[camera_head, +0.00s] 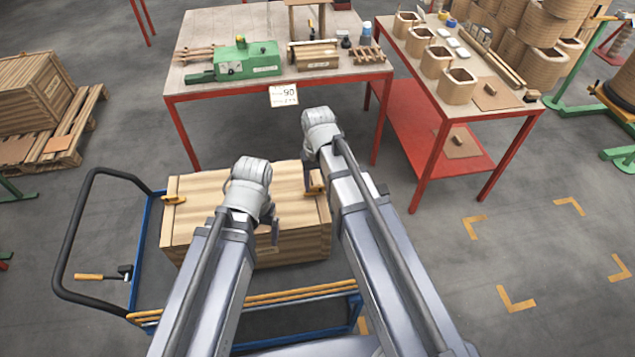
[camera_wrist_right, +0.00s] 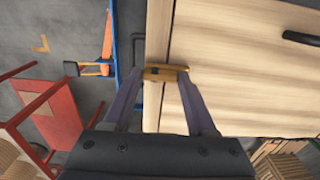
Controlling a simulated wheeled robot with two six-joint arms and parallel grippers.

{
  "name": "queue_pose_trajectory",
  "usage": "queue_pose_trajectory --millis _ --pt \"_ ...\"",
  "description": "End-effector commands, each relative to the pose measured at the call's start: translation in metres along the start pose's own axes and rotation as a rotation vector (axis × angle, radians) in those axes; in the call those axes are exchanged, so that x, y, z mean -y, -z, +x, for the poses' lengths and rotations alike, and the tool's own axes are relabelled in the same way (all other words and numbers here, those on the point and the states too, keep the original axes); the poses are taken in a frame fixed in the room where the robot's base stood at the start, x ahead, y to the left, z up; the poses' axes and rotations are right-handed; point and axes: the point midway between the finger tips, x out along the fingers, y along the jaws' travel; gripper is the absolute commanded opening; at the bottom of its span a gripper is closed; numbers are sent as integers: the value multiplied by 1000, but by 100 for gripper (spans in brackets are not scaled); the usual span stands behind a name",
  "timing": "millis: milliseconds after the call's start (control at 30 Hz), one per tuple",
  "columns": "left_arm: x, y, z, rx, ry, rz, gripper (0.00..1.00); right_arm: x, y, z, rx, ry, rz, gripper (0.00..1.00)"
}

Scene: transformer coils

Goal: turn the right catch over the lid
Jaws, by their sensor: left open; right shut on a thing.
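The wooden crate (camera_head: 290,247) stands on a blue trolley with its pale lid (camera_head: 215,188) on top. The right catch (camera_wrist_right: 165,73) is a small yellow-brown bar at the lid's edge; in the right wrist view it lies across the dark seam there. My right gripper (camera_wrist_right: 160,92) is shut on this catch, with one finger at each end of it. In the head view, my right wrist partly hides the catch (camera_head: 316,181). The left catch (camera_head: 174,199) sits at the lid's left edge. My left gripper (camera_head: 274,232) is open over the lid's front part, its fingers partly hidden.
The blue trolley (camera_head: 146,250) has a black push handle on the left. A red-legged table (camera_head: 225,87) with a green machine stands behind, and a second table (camera_head: 490,112) stands behind to the right. A dark bar (camera_wrist_right: 302,38) shows over the lid.

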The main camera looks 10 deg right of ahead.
Motion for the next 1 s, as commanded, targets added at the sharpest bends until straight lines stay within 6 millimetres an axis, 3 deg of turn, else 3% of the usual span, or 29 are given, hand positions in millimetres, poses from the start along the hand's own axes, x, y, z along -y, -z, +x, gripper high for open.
queue_pose_trajectory --millis 433,467,733,1000 --pt "0 0 0 0 0 0 88 0 0 0 0 0 -13 2" --pt "0 0 0 0 0 0 88 0 0 0 0 0 -13 58" --pt "0 0 0 0 0 0 88 0 0 0 0 0 -11 88" --pt "0 0 -1 0 0 0 88 0 0 -1 0 0 -11 88"
